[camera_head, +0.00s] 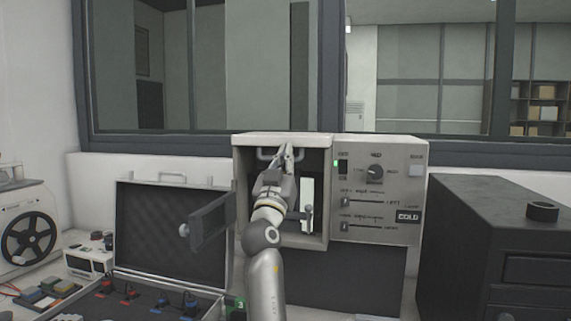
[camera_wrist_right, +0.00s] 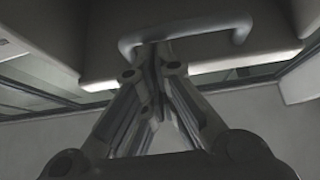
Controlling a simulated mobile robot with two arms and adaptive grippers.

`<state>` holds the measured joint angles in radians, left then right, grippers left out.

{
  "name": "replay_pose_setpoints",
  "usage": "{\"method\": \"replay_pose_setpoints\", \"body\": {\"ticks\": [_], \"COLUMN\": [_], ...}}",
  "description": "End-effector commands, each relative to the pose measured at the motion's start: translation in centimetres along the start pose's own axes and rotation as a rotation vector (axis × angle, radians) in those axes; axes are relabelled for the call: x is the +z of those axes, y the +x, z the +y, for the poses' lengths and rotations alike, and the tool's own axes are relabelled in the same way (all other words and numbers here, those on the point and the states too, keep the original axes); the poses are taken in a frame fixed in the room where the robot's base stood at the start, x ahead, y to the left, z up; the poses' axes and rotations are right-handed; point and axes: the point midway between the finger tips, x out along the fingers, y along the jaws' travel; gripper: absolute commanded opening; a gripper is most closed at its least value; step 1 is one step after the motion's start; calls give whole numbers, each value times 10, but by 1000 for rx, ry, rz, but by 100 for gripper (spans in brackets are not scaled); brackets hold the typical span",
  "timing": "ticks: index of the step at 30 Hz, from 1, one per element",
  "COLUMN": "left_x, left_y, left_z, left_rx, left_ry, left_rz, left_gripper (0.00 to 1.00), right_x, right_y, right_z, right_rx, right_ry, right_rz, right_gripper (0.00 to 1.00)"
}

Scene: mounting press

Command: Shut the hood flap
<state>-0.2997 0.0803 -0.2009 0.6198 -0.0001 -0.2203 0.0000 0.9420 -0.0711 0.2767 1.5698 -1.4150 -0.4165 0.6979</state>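The press housing (camera_head: 378,150) is a light grey box with an open front bay on its left side. A raised panel with a bar handle (camera_head: 265,154), which looks like the hood flap, is at the top of the bay. The handle (camera_wrist_right: 215,32) shows large in the right wrist view, under a pale panel (camera_wrist_right: 95,30). My right gripper (camera_head: 287,150) is at the handle. Its fingers (camera_wrist_right: 158,48) are together, with the tips at the bar; I cannot tell whether they grip it. My left gripper is not in view.
A dark small door (camera_head: 212,222) with a round knob stands swung out left of the bay. An open black case (camera_head: 150,195) stands behind it. A dark drawer cabinet (camera_head: 495,215) is on the right. A reel machine (camera_head: 28,235) is at far left.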

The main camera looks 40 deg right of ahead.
Motion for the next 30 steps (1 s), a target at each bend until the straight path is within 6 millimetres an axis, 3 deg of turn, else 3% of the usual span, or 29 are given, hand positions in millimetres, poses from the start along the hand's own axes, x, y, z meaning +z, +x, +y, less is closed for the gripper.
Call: {"method": "replay_pose_setpoints", "body": {"ticks": [10,14,24,30], "left_x": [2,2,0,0], "left_y": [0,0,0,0], "left_z": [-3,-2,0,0], "left_rx": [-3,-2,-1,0], "left_ry": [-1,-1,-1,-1], "left_rz": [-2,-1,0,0], "left_gripper": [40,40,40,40], "right_x": [7,7,1,-1], "right_y": [-2,-11,-80,-111], "right_z": [-1,-1,0,0], "right_rx": [0,-2,-2,-2], "right_ry": [-3,-2,1,0], "right_rz": [-14,-13,-5,-2], "right_gripper": [0,0,0,0]}}
